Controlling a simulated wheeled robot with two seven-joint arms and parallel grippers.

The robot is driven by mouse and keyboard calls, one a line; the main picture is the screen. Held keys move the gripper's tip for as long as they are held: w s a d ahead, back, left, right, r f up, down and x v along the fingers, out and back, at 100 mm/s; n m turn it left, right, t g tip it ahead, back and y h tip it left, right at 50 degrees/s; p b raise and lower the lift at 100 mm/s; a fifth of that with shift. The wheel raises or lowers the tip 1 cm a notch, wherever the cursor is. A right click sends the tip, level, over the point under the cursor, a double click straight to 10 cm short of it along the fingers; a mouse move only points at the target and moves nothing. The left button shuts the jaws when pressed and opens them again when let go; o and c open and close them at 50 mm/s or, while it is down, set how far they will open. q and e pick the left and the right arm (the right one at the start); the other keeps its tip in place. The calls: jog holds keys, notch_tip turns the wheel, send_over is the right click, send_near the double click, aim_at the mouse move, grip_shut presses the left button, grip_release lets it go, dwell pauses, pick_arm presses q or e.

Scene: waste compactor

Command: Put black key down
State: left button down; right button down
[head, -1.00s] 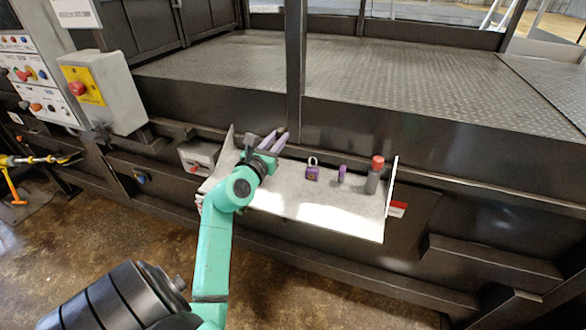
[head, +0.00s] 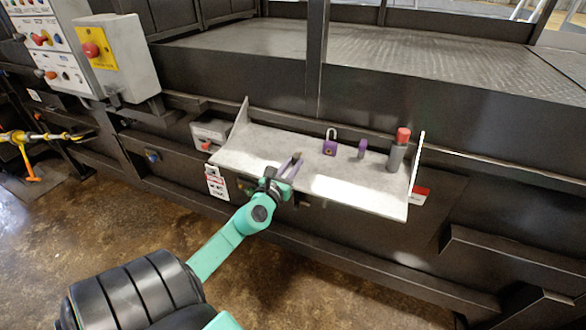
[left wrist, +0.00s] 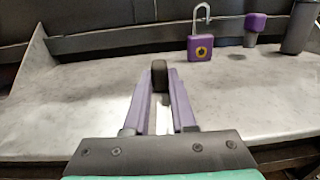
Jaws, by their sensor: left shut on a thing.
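My left gripper (head: 290,167) reaches over the front edge of the pale shelf (head: 262,147). Its purple fingers are shut on the black key (left wrist: 159,74); only a dark, blocky end shows between the fingertips in the left wrist view. The key looks close to the shelf top, but I cannot tell whether it touches. A purple padlock (head: 330,147) with a raised shackle stands on the shelf, to the right of the gripper and apart from it. My right gripper is not in view.
Right of the padlock stand a small purple-topped item (head: 362,149) and a grey cylinder with a red cap (head: 398,152). The shelf has upright plates at both ends. Its left part is clear.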

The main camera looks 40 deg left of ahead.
pick_arm(q)
jog(key=shift+r, duration=0.1)
jog(key=c, duration=0.7)
grip_release()
jog(key=shift+c, duration=0.2)
jog(key=shift+s+r, duration=0.1)
jog(key=b+v, duration=0.4)
jog(key=v, duration=0.8)
